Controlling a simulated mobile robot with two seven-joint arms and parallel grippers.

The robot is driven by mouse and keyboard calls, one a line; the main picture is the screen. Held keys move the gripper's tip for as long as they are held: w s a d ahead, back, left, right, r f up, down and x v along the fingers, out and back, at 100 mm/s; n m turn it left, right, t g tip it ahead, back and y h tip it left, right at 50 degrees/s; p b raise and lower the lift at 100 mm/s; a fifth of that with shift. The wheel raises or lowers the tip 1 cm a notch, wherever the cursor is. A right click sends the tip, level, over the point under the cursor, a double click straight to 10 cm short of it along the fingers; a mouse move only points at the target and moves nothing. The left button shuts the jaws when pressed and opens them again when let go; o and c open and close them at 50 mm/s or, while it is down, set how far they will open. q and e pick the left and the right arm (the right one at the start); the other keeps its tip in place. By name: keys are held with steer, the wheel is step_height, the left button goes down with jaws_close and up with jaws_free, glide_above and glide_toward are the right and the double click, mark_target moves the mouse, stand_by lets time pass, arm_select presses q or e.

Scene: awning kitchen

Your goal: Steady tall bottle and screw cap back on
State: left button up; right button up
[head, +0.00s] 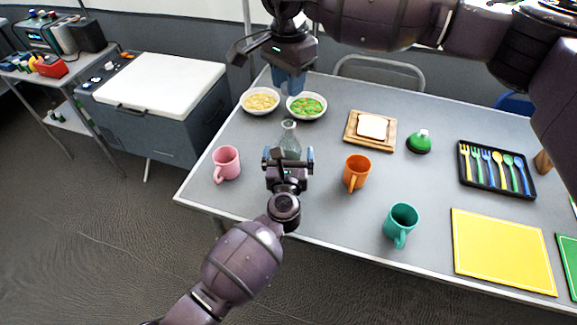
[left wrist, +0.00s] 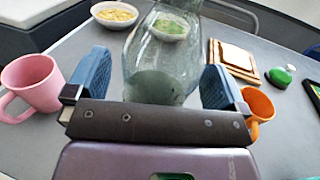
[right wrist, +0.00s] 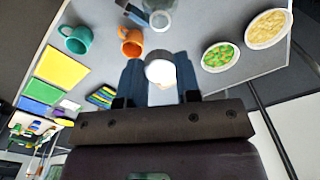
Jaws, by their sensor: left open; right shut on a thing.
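The tall bottle (head: 289,138) is clear greenish glass and stands upright on the table. My left gripper (head: 288,158) is open at its near side. In the left wrist view the bottle (left wrist: 162,65) shows between the two spread blue fingers, with a gap at each side. My right gripper (head: 289,82) is above and a little behind the bottle, fingers down. In the right wrist view it is shut on a pale round cap (right wrist: 160,72), apart from the bottle (right wrist: 160,19). In the head view the cap is hidden by the fingers.
A pink mug (head: 226,163) is left of the bottle; an orange mug (head: 356,172) and teal mug (head: 401,224) are to the right. A pasta bowl (head: 260,101) and a bowl of greens (head: 307,105) stand behind. A bread board (head: 363,132) lies at back right.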

arm_select(q)
steer(key=shift+w, duration=0.4)
steer(key=c, duration=1.4)
steer(key=shift+o, duration=0.2)
arm_select(e)
steer(key=shift+f, duration=2.5)
